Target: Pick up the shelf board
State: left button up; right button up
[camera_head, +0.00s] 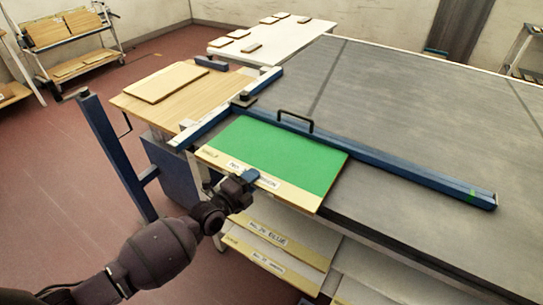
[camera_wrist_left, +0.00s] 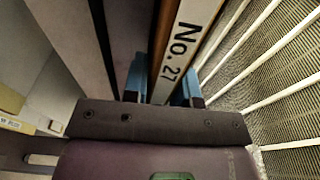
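The shelf board (camera_head: 273,155) lies flat at the near left corner of the grey table, with a green top and a pale labelled front strip. Its label (camera_wrist_left: 187,42) reads "No. 27" in the left wrist view, and the rest is cut off. My left gripper (camera_head: 250,177) is at the board's front edge. In the left wrist view the blue fingertips (camera_wrist_left: 162,88) stand on either side of that edge. I cannot tell whether both press on it. My right gripper is not in view.
A blue rail (camera_head: 400,172) with a black handle (camera_head: 296,117) runs behind the board on the grey table (camera_head: 400,105). A wooden side table (camera_head: 140,107) holds another board (camera_head: 166,82). More labelled boards (camera_head: 275,240) lie below the table edge.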

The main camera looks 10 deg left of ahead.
pick_arm(q)
grip_shut()
jog(key=shift+r, duration=0.1)
notch_tip(320, 180, up, 9)
jog(key=shift+r+p, duration=0.2)
jog(key=shift+p, duration=0.75)
notch_tip(320, 180, up, 11)
jog(key=shift+f+p, duration=0.15)
jog(key=shift+p, duration=0.15)
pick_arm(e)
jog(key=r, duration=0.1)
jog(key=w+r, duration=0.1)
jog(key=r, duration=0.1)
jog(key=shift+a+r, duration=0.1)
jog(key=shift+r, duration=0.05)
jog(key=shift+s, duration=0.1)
